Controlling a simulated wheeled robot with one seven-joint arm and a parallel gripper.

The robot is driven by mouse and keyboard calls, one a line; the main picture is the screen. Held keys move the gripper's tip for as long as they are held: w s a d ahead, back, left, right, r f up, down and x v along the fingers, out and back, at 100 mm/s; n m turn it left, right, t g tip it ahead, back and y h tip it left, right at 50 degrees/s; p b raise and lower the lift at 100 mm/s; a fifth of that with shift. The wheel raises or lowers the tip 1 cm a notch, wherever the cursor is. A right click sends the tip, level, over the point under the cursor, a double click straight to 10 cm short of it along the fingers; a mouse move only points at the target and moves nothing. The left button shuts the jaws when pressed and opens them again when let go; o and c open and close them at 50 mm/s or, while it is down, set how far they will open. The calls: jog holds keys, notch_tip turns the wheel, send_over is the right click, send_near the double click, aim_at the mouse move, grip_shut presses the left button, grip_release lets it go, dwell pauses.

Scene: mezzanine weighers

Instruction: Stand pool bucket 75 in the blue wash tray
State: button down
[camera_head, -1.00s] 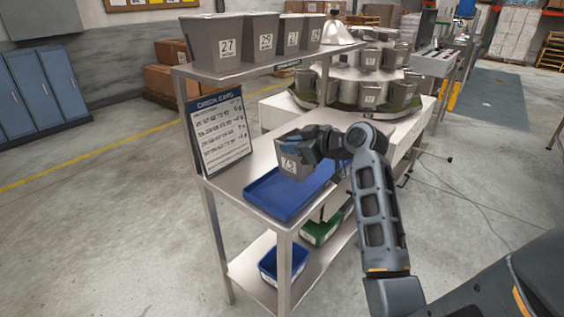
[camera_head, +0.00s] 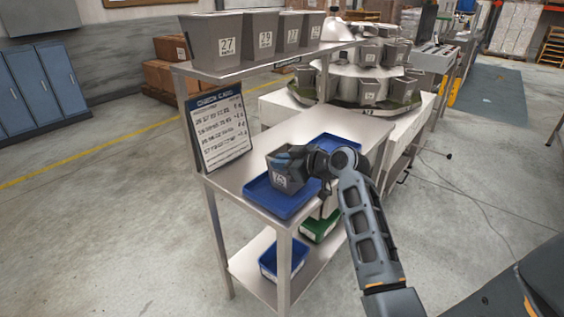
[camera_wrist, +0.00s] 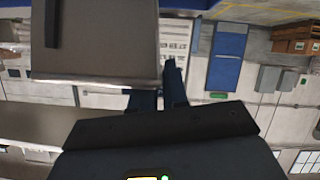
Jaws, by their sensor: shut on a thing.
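The grey bucket (camera_head: 280,179), with a white label that seems to read 75, is held upright by my gripper (camera_head: 290,158). It is over the front-left part of the blue wash tray (camera_head: 257,202) on the bench. I cannot tell whether its base touches the tray floor. My gripper is shut on the bucket's upper edge. In the wrist view the bucket (camera_wrist: 105,45) fills the upper left, with the blue fingers (camera_wrist: 160,95) at its rim. The gripper and wrist hide the middle of the tray.
A check card (camera_head: 219,128) stands at the bench's left end. Several numbered buckets (camera_head: 258,45) line the upper shelf (camera_head: 225,73) above the bench. A blue bin (camera_head: 283,262) and a green bin (camera_head: 319,230) are on the lower shelf. A tiered weigher with buckets (camera_head: 370,85) stands behind.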

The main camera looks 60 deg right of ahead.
jog(key=c, duration=1.1)
grip_release()
jog(key=b+v, duration=0.1)
jog(key=v, duration=1.1)
jog(key=s+a+f+m, duration=0.15)
jog(key=a+f, duration=0.35)
jog(key=a, duration=0.5)
jog(key=s+a+f+m, duration=0.1)
jog(key=s+a+f, duration=0.1)
jog(key=a+f, duration=0.55)
jog(key=s+a+r+n+y, duration=0.1)
jog(key=s+a+r, duration=0.2)
jog(key=s+a, duration=0.2)
jog(key=s+a+r+n+t+y, duration=0.1)
jog(key=s+a+r, duration=0.1)
jog(key=s+a, duration=0.2)
jog(key=s+a+r+n+y, duration=0.1)
jog(key=s+a+r, duration=0.2)
jog(key=s+a, duration=0.2)
jog(key=shift+s+a+r+t+y, duration=0.15)
jog(key=shift+s+a+t+y, duration=0.05)
jog(key=shift+a, duration=0.65)
jog(key=shift+s+a+r+t+y, duration=0.15)
jog(key=shift+a+r+t+y, duration=0.05)
jog(key=shift+a, duration=0.65)
